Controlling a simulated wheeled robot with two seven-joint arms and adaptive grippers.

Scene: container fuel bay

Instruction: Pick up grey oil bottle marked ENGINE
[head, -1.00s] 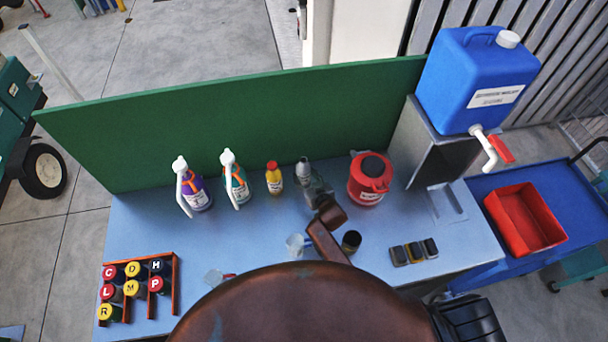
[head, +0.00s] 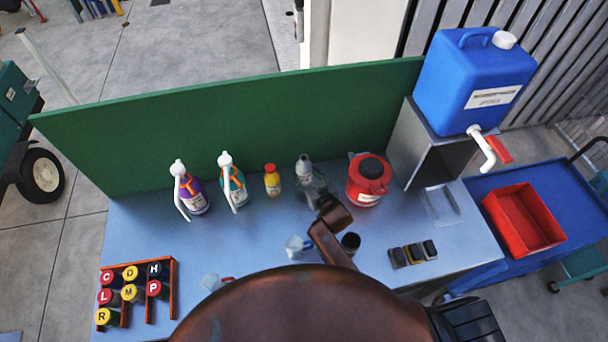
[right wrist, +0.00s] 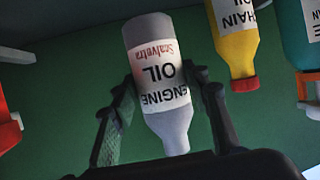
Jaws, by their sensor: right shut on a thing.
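The grey oil bottle (head: 304,168) is at the back of the blue bench, between the yellow bottle and the red can. In the right wrist view the same grey bottle (right wrist: 158,65) has a white label reading ENGINE OIL and appears upside down. My right gripper (head: 317,190) is shut on it, and its fingers (right wrist: 163,95) press on both sides of the bottle. My arm hides part of the bottle's lower body in the head view, so any gap beneath it is hard to see. My left gripper is not in view.
The yellow chain oil bottle (head: 272,181) stands close on the left, with teal (head: 233,182) and purple (head: 193,192) spray bottles beyond. The red can (head: 368,182) is close on the right. A green panel (head: 240,130) rises behind. A lettered rack (head: 174,300) stands front left.

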